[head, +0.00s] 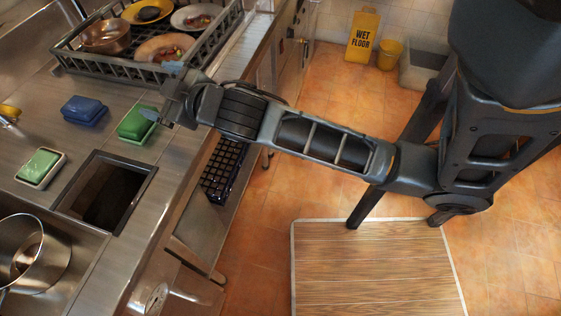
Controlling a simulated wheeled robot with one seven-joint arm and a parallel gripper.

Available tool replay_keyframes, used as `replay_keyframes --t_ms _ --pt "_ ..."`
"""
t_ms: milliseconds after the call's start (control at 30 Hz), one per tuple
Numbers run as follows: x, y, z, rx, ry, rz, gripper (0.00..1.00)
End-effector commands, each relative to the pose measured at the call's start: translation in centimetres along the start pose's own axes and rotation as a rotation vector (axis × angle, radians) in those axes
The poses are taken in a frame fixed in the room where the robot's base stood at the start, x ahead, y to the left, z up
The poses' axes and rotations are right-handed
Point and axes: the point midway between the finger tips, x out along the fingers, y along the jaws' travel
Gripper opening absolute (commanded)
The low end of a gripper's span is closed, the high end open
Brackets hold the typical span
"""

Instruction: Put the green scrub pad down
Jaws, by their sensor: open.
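A green block (138,122), which looks like a scrub pad, lies on the steel counter (110,140) just behind the square opening. My gripper (160,92) is over the counter, with its jaws apart and nothing visible between them. Its nearer fingertip overlaps the right edge of this block in the picture; I cannot tell whether they touch. A second green pad (41,165) lies in a pale shallow dish (27,184) left of the opening. I cannot tell which of the two is the named scrub pad. A blue block (84,110) lies left of the first green one.
A square opening (105,190) is sunk in the counter. A grey rack (105,68) with plates and a copper pan stands behind my gripper. A steel pot (40,255) is at the lower left. A yellow wet floor sign (362,35) stands at the wall.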

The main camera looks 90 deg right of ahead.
Motion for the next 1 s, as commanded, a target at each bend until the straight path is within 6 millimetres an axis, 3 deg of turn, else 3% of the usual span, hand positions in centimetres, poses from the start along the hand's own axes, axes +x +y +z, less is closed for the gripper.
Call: replay_keyframes --t_ms 100,300,600,800,1000 --pt "-4.5 -3.0 2.2 -0.027 0.029 -0.14 0.96" --pt "-12.7 -7.0 4.3 0.013 0.067 -0.337 0.96" --pt "-25.6 -9.6 4.3 0.201 0.079 -0.518 0.96" --pt "-29.8 -9.5 3.2 0.3 0.077 -0.54 0.96" --pt "-30.6 -9.4 2.9 0.32 0.079 -0.54 0.96"
